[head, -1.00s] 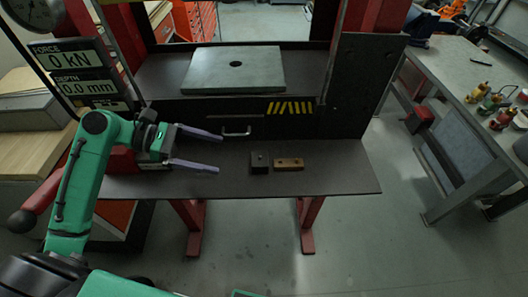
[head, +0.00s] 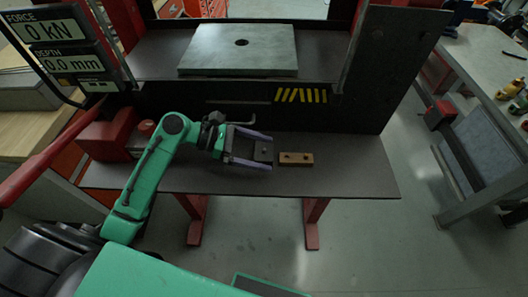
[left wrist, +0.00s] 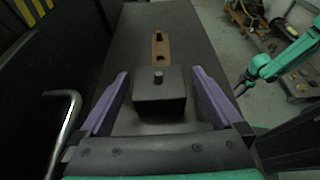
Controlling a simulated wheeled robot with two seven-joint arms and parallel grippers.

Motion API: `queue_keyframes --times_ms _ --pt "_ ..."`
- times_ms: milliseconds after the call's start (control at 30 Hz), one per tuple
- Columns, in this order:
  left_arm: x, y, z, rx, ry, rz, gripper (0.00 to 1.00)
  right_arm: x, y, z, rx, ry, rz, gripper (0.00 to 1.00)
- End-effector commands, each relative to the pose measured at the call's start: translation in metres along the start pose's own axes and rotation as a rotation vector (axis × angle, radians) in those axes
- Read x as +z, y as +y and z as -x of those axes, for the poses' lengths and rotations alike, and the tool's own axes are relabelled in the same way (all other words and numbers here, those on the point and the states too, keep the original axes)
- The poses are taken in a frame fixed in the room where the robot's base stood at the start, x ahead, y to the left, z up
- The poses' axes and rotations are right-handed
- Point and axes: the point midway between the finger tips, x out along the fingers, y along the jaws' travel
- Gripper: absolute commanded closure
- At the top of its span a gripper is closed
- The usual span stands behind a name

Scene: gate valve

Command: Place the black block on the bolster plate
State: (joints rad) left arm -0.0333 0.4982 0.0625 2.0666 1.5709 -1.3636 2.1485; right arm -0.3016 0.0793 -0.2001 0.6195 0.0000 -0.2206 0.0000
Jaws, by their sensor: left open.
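The black block (head: 263,150) sits on the dark front shelf of the press, with a small peg on its top. My left gripper (head: 270,151) is open, its purple fingers on either side of the block. In the left wrist view the block (left wrist: 159,92) lies between the two fingers (left wrist: 158,85), with a gap visible on each side. The bolster plate (head: 240,48) is a grey-green slab with a central hole, on the press bed behind and above the shelf; its top is bare. My right gripper is not seen in the head view.
A drawer handle (left wrist: 62,125) shows beside the left finger in the left wrist view. A red lever (head: 60,155) stands at left. The shelf's right part is clear.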

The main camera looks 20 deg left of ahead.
Motion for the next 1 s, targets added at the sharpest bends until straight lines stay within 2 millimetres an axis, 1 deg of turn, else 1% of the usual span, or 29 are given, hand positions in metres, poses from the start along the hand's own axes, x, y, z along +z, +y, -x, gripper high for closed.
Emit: queue_keyframes --times_ms 33,67,100,200,400,433,467,500,567,600,667,700,1000 --pt "0.005 0.000 -0.009 -0.003 -0.004 0.002 0.00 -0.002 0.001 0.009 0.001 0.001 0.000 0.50" --pt "0.005 0.001 -0.015 -0.003 -0.004 0.001 0.00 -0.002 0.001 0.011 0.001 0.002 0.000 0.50" --pt "0.004 0.001 -0.023 -0.001 -0.004 0.001 0.00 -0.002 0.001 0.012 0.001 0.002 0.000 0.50" --pt "0.002 0.001 -0.036 -0.001 -0.002 0.000 0.00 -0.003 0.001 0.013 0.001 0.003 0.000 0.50" --pt "0.000 0.001 -0.038 0.001 0.000 -0.001 0.00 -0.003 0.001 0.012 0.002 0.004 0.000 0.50" --pt "0.000 0.001 -0.038 0.001 0.000 -0.001 0.08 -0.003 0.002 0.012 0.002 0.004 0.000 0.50" --pt "0.000 0.001 -0.038 0.001 0.000 -0.001 0.19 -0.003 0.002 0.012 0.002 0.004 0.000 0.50" --pt "0.000 0.001 -0.038 0.000 0.000 -0.001 0.34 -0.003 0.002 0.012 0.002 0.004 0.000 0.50" --pt "0.000 0.001 -0.038 0.000 0.000 -0.001 0.57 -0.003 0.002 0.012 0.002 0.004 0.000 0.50" --pt "0.000 0.001 -0.038 0.000 0.000 -0.001 0.73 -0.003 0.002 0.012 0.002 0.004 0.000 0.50" --pt "0.000 0.001 -0.038 0.000 0.001 0.000 0.96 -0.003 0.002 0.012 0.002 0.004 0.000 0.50" --pt "0.000 0.001 -0.038 0.000 0.001 0.000 1.00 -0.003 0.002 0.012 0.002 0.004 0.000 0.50" --pt "0.003 0.002 -0.037 0.002 -0.003 -0.004 1.00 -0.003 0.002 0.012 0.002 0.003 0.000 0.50"
